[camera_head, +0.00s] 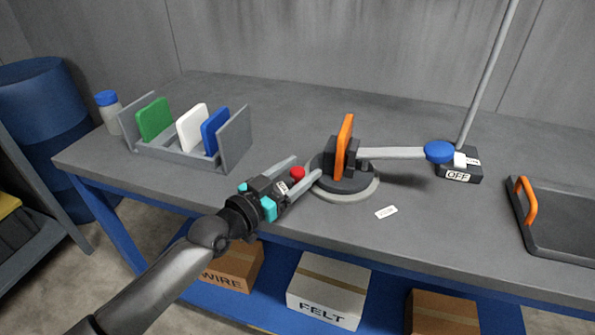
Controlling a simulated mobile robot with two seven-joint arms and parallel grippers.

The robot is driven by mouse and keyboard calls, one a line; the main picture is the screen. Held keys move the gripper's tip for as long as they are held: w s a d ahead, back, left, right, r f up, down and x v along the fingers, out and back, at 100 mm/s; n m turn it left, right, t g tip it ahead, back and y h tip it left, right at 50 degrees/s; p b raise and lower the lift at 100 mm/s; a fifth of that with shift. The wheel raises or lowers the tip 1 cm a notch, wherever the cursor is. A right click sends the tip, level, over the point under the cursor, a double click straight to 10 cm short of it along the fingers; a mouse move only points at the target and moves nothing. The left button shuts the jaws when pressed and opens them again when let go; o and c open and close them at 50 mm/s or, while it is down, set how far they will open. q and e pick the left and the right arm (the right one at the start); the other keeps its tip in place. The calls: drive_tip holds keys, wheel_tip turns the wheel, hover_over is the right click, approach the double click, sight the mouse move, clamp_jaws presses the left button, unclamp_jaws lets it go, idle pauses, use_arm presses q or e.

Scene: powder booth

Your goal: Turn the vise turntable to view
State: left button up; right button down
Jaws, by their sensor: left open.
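The vise turntable (361,189) is a dark round disc on a pale ring on the bench. Its dark vise (354,155) holds an upright orange plate (346,135). A grey bar reaches right from the vise to a blue knob (438,152). A small label, apparently reading VIEW (386,212), lies in front of the turntable to the right. My left gripper (308,166) is open at the turntable's left side, its fingers on either side of a red knob (298,173). Whether they touch it I cannot tell. My right gripper is out of view.
A rack (236,138) with green, white and blue plates stands at the left, beside a blue-capped bottle (109,110). A box marked OFF (458,176) with a pole stands right of the turntable. A dark tray (563,227) with an orange handle lies far right.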

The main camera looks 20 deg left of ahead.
use_arm(q)
clamp_jaws()
idle(0.4)
idle(0.9)
